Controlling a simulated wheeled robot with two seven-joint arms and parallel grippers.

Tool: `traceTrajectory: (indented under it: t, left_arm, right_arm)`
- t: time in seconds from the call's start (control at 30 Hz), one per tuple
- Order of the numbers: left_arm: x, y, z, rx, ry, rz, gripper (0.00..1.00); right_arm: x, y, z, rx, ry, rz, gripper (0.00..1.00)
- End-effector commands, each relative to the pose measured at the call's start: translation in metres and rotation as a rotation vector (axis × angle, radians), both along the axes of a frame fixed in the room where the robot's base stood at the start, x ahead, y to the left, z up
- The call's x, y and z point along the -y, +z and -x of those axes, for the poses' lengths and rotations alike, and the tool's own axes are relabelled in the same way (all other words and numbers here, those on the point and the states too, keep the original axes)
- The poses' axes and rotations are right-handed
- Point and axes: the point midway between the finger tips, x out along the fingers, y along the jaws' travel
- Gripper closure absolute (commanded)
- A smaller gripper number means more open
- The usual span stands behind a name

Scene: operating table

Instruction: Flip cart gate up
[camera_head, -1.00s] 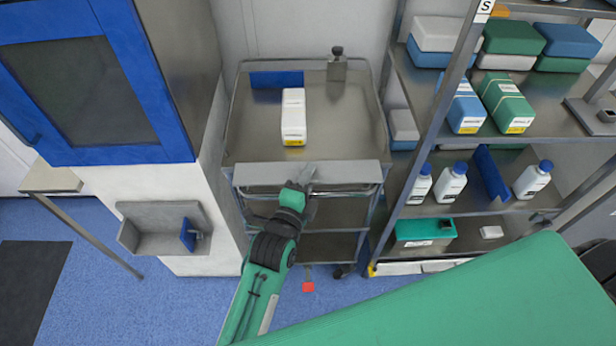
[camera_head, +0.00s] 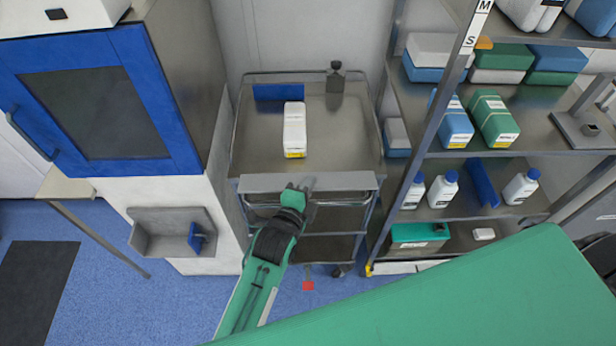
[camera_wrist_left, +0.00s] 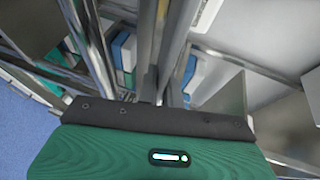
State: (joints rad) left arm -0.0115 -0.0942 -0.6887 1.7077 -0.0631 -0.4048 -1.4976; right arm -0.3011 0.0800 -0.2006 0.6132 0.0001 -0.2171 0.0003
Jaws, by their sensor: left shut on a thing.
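The metal cart (camera_head: 255,150) stands between the cabinet and the shelving. Its gate (camera_head: 345,182) is a flat metal panel along the cart's front edge, seen at the level of the top shelf's front. My left gripper (camera_head: 303,187) is at the middle of the gate and shut on it. In the left wrist view the fingers (camera_wrist_left: 155,75) reach forward among metal bars, and what lies between the tips is hard to make out. My right gripper is not in view.
Shelving with bottles (camera_head: 443,188) is close on the right. A green surface (camera_head: 480,290) fills the lower right.

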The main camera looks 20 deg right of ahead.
Motion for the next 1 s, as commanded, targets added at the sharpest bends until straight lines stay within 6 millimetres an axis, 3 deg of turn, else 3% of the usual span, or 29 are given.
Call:
traceTrajectory:
  t: [0.03,0.3,0.7,1.0]
  left_arm:
    - [0.000,0.011,-0.001,-0.026,-0.001,-0.013,1.00]
    - [0.001,0.017,-0.005,-0.174,0.000,-0.056,1.00]
    - [0.003,0.026,-0.014,-0.421,0.001,-0.128,1.00]
    - [0.006,0.031,-0.025,-0.666,0.002,-0.197,1.00]
  right_arm:
    - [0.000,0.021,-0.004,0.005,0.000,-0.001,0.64]
    - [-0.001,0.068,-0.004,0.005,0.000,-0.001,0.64]
    - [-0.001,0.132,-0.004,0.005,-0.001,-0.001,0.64]
    - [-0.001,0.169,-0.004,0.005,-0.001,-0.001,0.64]
